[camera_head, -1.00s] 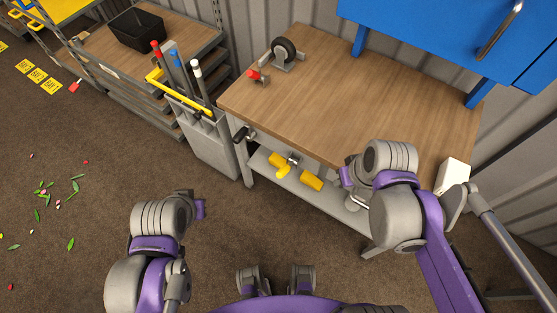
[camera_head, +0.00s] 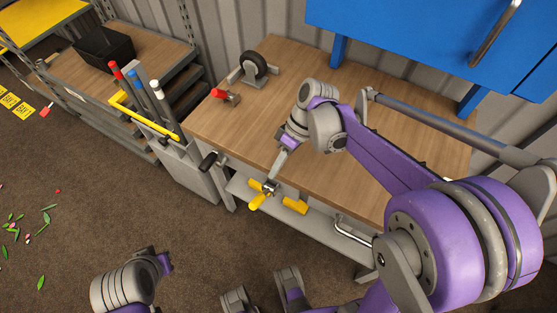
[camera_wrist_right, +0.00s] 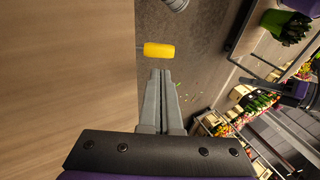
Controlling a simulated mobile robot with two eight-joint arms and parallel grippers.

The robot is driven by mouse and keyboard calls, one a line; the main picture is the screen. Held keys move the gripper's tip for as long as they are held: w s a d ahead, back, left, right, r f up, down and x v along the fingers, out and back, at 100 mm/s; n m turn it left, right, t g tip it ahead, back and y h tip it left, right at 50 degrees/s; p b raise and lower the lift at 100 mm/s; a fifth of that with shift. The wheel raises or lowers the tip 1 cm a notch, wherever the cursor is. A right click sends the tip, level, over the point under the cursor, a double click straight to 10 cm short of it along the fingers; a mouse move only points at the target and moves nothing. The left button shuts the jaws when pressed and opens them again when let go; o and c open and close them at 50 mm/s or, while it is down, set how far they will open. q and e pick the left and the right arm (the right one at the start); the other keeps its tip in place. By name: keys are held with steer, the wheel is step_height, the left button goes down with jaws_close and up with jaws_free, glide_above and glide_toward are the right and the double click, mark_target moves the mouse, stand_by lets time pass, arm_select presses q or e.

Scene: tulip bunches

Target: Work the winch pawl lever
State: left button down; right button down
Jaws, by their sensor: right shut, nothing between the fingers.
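No part is marked as the winch pawl lever, and I cannot tell for sure which one it is. A small red-tipped lever (camera_head: 219,93) stands in a bracket on the wooden bench top. A black-ended crank handle (camera_head: 208,160) sticks out at the bench's front left corner. Yellow grips (camera_head: 295,205) around a metal hub show at the bench front. My right gripper (camera_head: 270,184) is shut and empty, its fingers pointing down at the hub. In the right wrist view the shut fingers (camera_wrist_right: 160,74) point towards a yellow grip (camera_wrist_right: 159,50). My left gripper (camera_head: 166,262) is low at the left, away from the bench.
A wheel in a bracket (camera_head: 254,66) stands at the back of the bench (camera_head: 245,120). A grey bin (camera_head: 183,175) with coloured-tipped rods is left of it. A blue cabinet (camera_head: 420,40) hangs above. Floor at the left is mostly clear, with scattered petals and leaves.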

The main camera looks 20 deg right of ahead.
mark_target(259, 198)
steer(key=b+x, duration=0.1)
steer(key=x, duration=0.7)
steer(key=shift+a+f, duration=0.15)
steer(key=shift+f, duration=0.2)
